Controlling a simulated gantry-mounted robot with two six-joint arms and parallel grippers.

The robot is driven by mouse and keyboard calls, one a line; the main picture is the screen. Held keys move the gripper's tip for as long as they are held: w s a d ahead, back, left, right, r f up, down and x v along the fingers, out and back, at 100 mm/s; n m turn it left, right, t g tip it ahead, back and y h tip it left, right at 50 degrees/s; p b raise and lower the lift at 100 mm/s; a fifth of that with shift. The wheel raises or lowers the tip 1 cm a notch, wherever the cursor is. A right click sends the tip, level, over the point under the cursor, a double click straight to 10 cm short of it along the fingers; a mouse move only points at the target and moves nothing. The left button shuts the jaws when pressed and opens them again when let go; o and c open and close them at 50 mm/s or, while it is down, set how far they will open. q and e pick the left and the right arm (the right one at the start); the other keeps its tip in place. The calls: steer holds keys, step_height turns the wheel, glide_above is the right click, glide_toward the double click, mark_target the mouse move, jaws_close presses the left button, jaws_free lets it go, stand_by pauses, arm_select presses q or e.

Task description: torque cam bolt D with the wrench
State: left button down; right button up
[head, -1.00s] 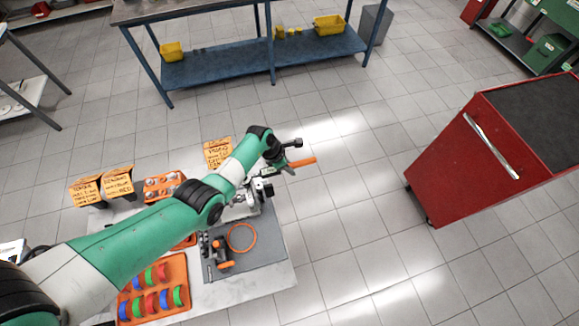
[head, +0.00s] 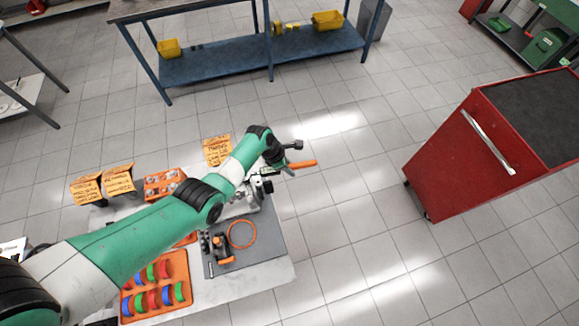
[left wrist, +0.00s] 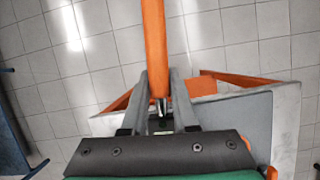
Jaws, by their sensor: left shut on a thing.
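My left gripper (head: 282,165) is at the far right end of my green and white arm in the head view, over the engine part (head: 246,203) on the table. It is shut on the wrench, whose orange handle (head: 302,164) sticks out to the right. In the left wrist view the orange handle (left wrist: 154,45) runs up from between the two grey fingers (left wrist: 160,110). My arm covers much of the engine part, so cam bolt D and the wrench's working end cannot be made out. My right gripper is not in view.
A grey mat (head: 270,250) holds an orange ring (head: 242,234) and a black-and-orange tool (head: 222,250). Orange note cards (head: 217,150) stand behind. A red cabinet (head: 480,150) stands right, with open floor between.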

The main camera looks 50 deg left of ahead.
arm_select(q)
steer(key=shift+d+r, duration=0.1)
steer(key=shift+s+d+m+p, duration=0.4)
steer(key=shift+d+m+p, duration=0.05)
steer(key=shift+d+m, duration=0.1)
steer(key=shift+d, duration=0.1)
steer(key=shift+s+d+m+p, duration=0.15)
steer(key=shift+m+p, duration=0.1)
steer(key=shift+p, duration=0.05)
steer(key=shift+s+d+r+m+h, duration=0.1)
steer(key=shift+d+r+m+h, duration=0.05)
steer(key=shift+d+m+h, duration=0.2)
steer(key=shift+s+d+r+p, duration=0.1)
steer(key=shift+s+p, duration=0.05)
steer(key=shift+p, duration=0.3)
steer(key=shift+s+g, duration=0.1)
steer(key=shift+g, duration=0.2)
steer(key=shift+s+d+f, duration=0.25)
steer(key=shift+s, duration=0.05)
